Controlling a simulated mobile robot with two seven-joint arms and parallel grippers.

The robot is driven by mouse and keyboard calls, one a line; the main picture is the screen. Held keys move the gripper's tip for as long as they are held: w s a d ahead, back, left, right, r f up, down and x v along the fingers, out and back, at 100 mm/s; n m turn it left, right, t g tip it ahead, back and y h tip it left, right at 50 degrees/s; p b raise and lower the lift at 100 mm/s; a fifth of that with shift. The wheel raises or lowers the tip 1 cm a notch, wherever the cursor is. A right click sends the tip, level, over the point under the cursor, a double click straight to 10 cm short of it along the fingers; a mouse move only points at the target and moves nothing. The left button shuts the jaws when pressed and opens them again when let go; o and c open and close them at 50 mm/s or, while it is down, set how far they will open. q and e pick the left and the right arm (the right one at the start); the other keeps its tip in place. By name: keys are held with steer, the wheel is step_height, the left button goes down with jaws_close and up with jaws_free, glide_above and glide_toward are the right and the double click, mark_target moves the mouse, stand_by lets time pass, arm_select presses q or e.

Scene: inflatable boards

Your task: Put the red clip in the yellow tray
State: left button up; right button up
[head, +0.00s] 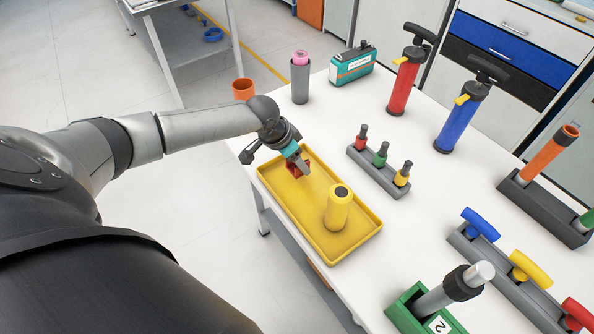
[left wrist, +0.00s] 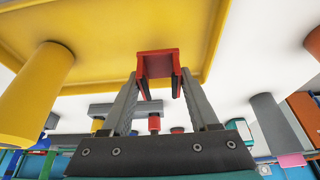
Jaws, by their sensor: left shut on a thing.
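The red clip (head: 291,169) is between the fingers of my left gripper (head: 299,162), over the far-left end of the yellow tray (head: 301,203). In the left wrist view the red clip (left wrist: 158,63) sits at the tips of both fingers, with the yellow tray (left wrist: 120,30) behind it. My left gripper is shut on the clip. I cannot tell whether the clip touches the tray floor. A yellow cylinder (head: 338,211) with a dark top stands inside the tray, nearer its front end. My right gripper is not in view.
An orange cup (head: 243,89) and a grey cylinder with a pink top (head: 300,78) stand behind my gripper. A grey rack (head: 366,173) with red, green and yellow pieces is right of the tray. Red (head: 402,85) and blue (head: 460,118) pumps stand farther right.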

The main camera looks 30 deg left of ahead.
mark_target(296, 169)
arm_select(q)
steer(key=shift+f+b, duration=0.4)
steer(key=shift+f, duration=1.55)
steer(key=shift+f, duration=0.15)
steer(key=o, duration=1.3)
steer(key=shift+o, duration=0.2)
steer(key=shift+s+r, duration=0.1)
steer(key=shift+r, duration=0.4)
steer(key=p+v, duration=0.2)
steer(key=v, duration=0.9)
steer(key=shift+r+p, duration=0.2)
steer(key=shift+p, duration=0.2)
steer(key=shift+s, duration=0.1)
